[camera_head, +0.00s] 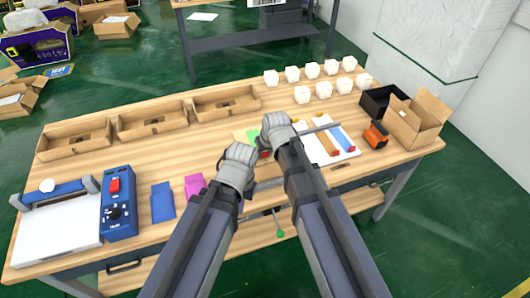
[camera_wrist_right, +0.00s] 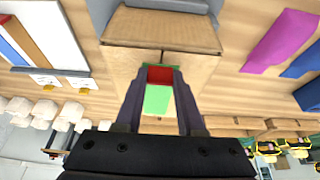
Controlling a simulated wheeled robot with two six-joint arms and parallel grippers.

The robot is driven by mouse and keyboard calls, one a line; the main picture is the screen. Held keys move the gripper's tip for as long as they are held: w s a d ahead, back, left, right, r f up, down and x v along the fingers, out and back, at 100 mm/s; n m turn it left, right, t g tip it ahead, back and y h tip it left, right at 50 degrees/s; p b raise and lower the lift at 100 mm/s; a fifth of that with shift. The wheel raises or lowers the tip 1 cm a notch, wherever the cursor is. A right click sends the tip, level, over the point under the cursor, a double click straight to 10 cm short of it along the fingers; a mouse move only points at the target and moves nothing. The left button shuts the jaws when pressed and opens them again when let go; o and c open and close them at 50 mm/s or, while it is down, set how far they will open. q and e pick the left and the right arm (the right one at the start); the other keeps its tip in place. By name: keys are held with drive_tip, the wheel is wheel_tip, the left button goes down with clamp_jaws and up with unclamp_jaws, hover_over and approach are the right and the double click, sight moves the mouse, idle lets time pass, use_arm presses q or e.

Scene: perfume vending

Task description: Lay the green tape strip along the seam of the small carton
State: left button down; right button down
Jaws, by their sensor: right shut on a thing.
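The green tape strip (camera_wrist_right: 157,98) with its red end (camera_wrist_right: 160,75) is between the fingers of my right gripper (camera_wrist_right: 160,80), which is shut on it. In the right wrist view it is over the small tan carton (camera_wrist_right: 160,28), in line with the carton's middle seam; I cannot tell whether it touches. In the head view my right gripper (camera_head: 276,130) and left gripper (camera_head: 238,165) are close together at the table's middle and hide most of the carton. A bit of green (camera_head: 252,134) shows between them. My left gripper's fingers are hidden.
A white sheet with brown (camera_head: 328,144) and blue (camera_head: 342,138) strips lies to the right. An orange dispenser (camera_head: 376,134), a black box (camera_head: 381,100) and an open carton (camera_head: 415,120) stand beyond. Magenta (camera_head: 194,185) and blue (camera_head: 162,202) pieces lie left, beside a sealing machine (camera_head: 119,203).

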drive_tip(key=shift+f, duration=0.1)
drive_tip(key=shift+c, duration=2.2)
unclamp_jaws()
wheel_tip(320, 180, up, 6)
drive_tip(key=p, duration=0.6)
drive_tip(key=s+d+g+h, duration=0.1)
drive_tip(key=s+d+g, duration=0.1)
drive_tip(key=s, duration=0.8)
drive_tip(key=s+d+f+g+h, duration=0.1)
drive_tip(key=s+g, duration=0.1)
drive_tip(key=s, duration=0.7)
drive_tip(key=shift+s+d+f+g+h, duration=0.25)
drive_tip(key=shift+s+d+g+h, duration=0.05)
drive_tip(key=shift+s+d+h, duration=0.1)
